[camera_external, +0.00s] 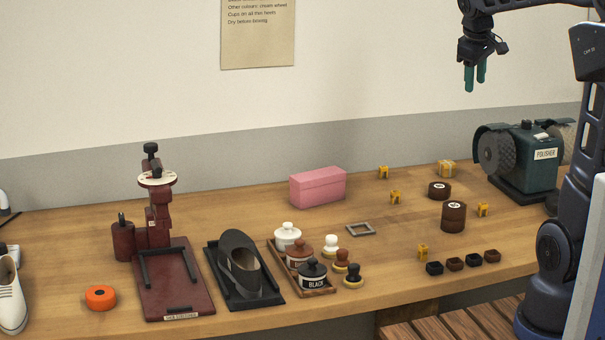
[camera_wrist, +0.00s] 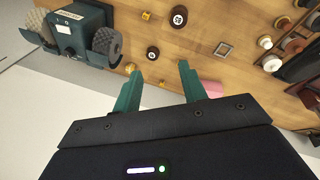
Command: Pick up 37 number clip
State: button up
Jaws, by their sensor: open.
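Several small yellow clips lie scattered on the right half of the wooden bench: one near the back (camera_external: 384,172), one in the middle (camera_external: 395,197), one by the polisher (camera_external: 483,209) and one nearer the front (camera_external: 423,251). A yellow clip (camera_wrist: 146,16) also shows in the wrist view. Their numbers are too small to read, so I cannot tell which is 37. My gripper (camera_external: 475,88) is open and empty, high above the bench at the upper right. Its two green fingers (camera_wrist: 159,70) are spread apart in the wrist view.
Two brown rolls (camera_external: 453,217) (camera_external: 439,190) with white labels stand among the clips. A yellow block (camera_external: 447,169), polisher (camera_external: 520,161), pink box (camera_external: 318,187), grey square frame (camera_external: 361,229) and several small dark blocks (camera_external: 434,268) are nearby. Pots on a tray (camera_external: 320,292) stand left.

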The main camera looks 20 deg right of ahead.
jog(key=w+a+f+n+g, duration=0.1)
jog(key=w+a+f+n, duration=0.15)
jog(key=w, duration=1.05)
jog(key=n+g+h, duration=0.2)
jog(key=n+h, duration=0.2)
jog(key=n, duration=0.6)
send_over(383, 167)
jog(key=a, duration=0.5)
notch_tip(383, 167, down, 28)
jog(key=x, duration=1)
jog(key=shift+w+d, duration=0.2)
jog(key=shift+d, duration=0.05)
grip_shut()
